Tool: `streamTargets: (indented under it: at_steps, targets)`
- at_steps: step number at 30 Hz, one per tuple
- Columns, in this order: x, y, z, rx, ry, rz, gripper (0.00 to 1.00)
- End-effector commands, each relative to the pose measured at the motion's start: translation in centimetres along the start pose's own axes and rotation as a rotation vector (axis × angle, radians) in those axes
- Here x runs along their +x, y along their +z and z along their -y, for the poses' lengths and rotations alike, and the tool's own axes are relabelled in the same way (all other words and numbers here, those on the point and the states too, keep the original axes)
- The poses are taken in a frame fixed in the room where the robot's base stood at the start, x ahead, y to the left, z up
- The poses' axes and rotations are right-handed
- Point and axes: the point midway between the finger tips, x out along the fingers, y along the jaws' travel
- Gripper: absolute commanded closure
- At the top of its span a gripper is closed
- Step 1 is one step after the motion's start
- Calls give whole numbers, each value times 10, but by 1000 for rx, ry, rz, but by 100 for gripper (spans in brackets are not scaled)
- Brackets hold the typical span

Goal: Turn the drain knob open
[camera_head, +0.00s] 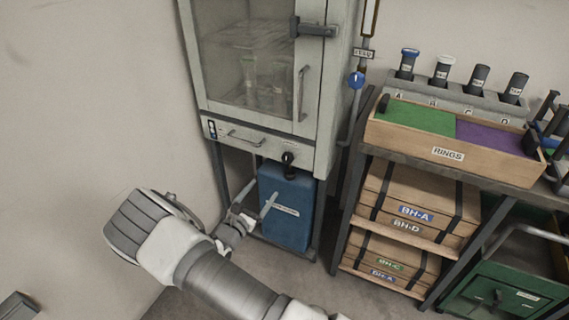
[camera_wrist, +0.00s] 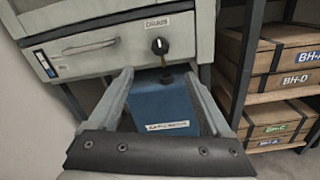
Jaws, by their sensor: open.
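A black knob (camera_wrist: 160,46), which looks like the drain knob, sits on the lower front panel of the pale cabinet (camera_wrist: 110,43). It also shows in the head view (camera_head: 288,158). A light pointer mark on it runs roughly up and down, and a short spout hangs below it. A small label (camera_wrist: 158,21) above it is too blurred to read surely. My gripper (camera_wrist: 158,74) is open and empty, its fingers pointing toward the panel below the knob. In the head view my gripper (camera_head: 257,203) is in front of the blue can, lower left of the knob, apart from it.
A blue can (camera_wrist: 165,105) stands under the knob. A drawer handle (camera_wrist: 88,48) is left of the knob. A blue valve handle (camera_head: 356,80) is on the pipe right of the cabinet. A rack with wooden boxes (camera_head: 405,212) stands at the right.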

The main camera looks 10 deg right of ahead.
Motion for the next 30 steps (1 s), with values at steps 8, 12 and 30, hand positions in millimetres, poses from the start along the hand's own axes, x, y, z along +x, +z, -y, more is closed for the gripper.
streamTargets:
  at_steps: [8,12,30]
  targets:
    - [61,-2,3,3,-6,3,18]
    - [92,-2,2,4,-5,4,18]
    - [156,1,1,0,-2,1,18]
